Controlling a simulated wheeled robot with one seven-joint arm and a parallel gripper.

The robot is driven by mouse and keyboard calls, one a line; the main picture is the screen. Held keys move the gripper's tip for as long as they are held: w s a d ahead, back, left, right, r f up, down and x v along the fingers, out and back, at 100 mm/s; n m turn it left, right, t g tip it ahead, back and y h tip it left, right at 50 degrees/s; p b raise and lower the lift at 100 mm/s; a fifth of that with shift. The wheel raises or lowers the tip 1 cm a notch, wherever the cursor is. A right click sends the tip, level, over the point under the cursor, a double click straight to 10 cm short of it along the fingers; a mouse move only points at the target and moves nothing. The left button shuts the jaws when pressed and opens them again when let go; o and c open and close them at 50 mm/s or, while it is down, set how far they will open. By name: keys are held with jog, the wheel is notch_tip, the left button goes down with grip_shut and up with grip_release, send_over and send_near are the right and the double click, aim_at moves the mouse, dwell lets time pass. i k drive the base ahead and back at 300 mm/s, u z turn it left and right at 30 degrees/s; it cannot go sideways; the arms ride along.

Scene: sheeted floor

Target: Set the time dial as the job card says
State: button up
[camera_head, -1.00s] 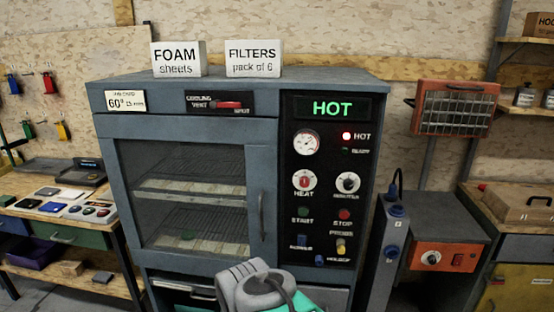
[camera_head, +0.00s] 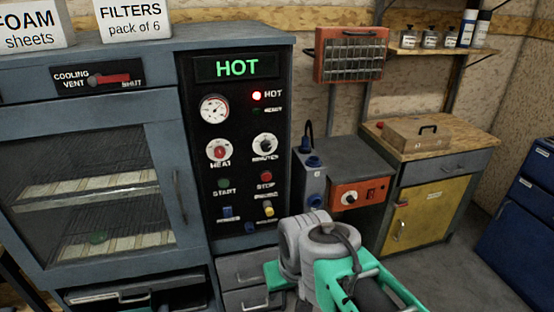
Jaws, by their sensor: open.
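The time dial, labelled MINUTES (camera_head: 265,147), is a white-rimmed knob with a dark centre on the oven's black control panel (camera_head: 200,110). It sits to the right of the HEAT dial (camera_head: 218,150), which has a red centre. The time dial's setting is too small to read. The job card is outside the present view; the earlier frame shows a card on the oven's upper left, reading 60° and a blurred minutes figure, perhaps 25. My grey and green arm (camera_head: 325,250) is at the lower middle, in front of and below the panel. My gripper's fingers do not show.
The display (camera_head: 237,66) reads HOT and the red HOT lamp (camera_head: 257,96) is lit. START (camera_head: 224,183) and STOP (camera_head: 265,177) buttons lie below the dials. The vent slider (camera_head: 110,79) has a red handle. An orange-fronted box (camera_head: 355,194) stands to the right of the oven.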

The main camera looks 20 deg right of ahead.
aim_at(265, 147)
jog(key=z, duration=0.05)
jog(key=k, duration=0.5)
jog(key=u, duration=1)
jog(key=i, duration=1.1)
jog(key=z, duration=0.5)
